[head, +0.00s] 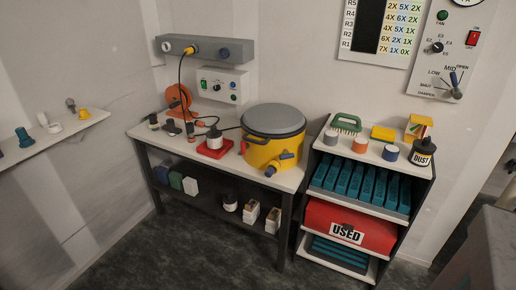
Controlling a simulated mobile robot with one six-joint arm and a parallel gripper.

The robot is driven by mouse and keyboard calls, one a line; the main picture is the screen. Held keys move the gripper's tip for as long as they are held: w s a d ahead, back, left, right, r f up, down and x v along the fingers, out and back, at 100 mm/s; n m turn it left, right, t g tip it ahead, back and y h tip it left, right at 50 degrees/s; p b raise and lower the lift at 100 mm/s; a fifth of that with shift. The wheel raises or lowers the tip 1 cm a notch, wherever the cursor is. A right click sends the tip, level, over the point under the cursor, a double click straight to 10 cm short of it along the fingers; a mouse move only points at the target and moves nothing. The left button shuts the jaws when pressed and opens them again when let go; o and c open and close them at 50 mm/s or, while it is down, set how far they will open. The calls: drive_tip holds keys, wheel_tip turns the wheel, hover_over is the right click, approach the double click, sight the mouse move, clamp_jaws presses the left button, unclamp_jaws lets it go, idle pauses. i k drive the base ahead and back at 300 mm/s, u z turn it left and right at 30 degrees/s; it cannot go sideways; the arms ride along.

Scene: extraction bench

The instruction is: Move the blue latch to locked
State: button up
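A yellow canister (262,151) with a grey lid (273,119) stands on the bench. A yellow fitting (283,160) juts from its lower front right, with a blue end piece (270,171) pointing down and left. This may be the blue latch, but it is too small to tell, and I cannot read whether it is locked. A dark handle (256,139) shows on the canister's front left. My gripper is not in view.
The bench (300,174) also bears a red tray (215,151), an orange reel (178,98) and a cable. A shelf unit (322,147) stands close on the right, with a red "USED" bin (320,218). Dark floor (190,245) in front is clear.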

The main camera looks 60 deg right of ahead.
sight(287, 156)
drive_tip(key=u, duration=0.5)
drive_tip(key=k, duration=0.15)
drive_tip(key=z, duration=2.3)
drive_tip(key=k, duration=0.9)
drive_tip(key=u, duration=0.2)
drive_tip(key=i, duration=0.75)
